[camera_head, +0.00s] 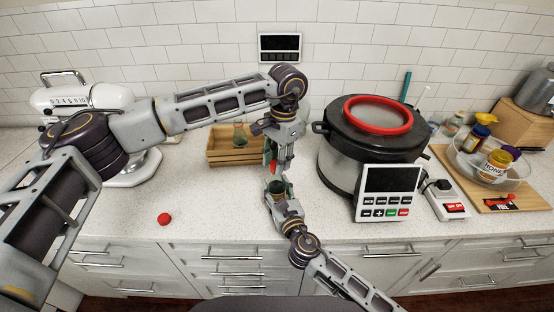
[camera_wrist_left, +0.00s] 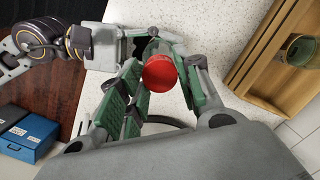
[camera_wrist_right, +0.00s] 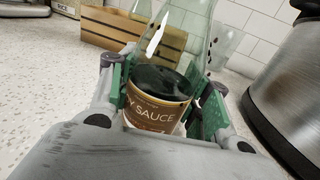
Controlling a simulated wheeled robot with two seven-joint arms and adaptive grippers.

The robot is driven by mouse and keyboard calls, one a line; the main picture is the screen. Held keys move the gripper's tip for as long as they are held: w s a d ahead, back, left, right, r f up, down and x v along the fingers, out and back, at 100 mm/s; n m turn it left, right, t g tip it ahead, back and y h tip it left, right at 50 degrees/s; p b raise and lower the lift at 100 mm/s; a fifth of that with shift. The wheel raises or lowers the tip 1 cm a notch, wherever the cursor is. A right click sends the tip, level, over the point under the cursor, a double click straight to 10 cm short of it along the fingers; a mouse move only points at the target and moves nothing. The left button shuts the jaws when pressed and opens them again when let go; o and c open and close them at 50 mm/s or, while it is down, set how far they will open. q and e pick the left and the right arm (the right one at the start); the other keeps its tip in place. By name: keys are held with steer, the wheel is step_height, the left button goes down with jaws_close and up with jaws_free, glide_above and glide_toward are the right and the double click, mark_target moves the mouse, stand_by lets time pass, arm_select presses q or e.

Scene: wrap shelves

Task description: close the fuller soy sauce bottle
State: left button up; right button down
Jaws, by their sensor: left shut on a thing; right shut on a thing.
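My right gripper (camera_head: 277,188) is shut on a clear glass soy sauce bottle (camera_head: 276,187), held upright over the counter. In the right wrist view the bottle (camera_wrist_right: 158,95) has a brown label and dark sauce low inside; its top is out of view. My left gripper (camera_head: 274,160) is above it, shut on a red cap (camera_head: 273,168). In the left wrist view the cap (camera_wrist_left: 160,73) is in line with the bottle's top; I cannot tell whether it is seated. A second red cap (camera_head: 164,219) lies on the counter. Another bottle (camera_head: 240,136) stands in the wooden crate (camera_head: 222,157).
A large cooker (camera_head: 345,160) with a red ring on its lid and a control panel (camera_head: 388,193) stand right of the grippers. A mixer (camera_head: 85,100) is at the left. A glass bowl (camera_head: 490,165) of jars is far right. The left front counter is mostly clear.

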arm_select(q)
steer(key=o, duration=0.7)
steer(key=shift+r, duration=0.1)
steer(key=shift+r, duration=2.2)
steer(key=shift+c, duration=0.4)
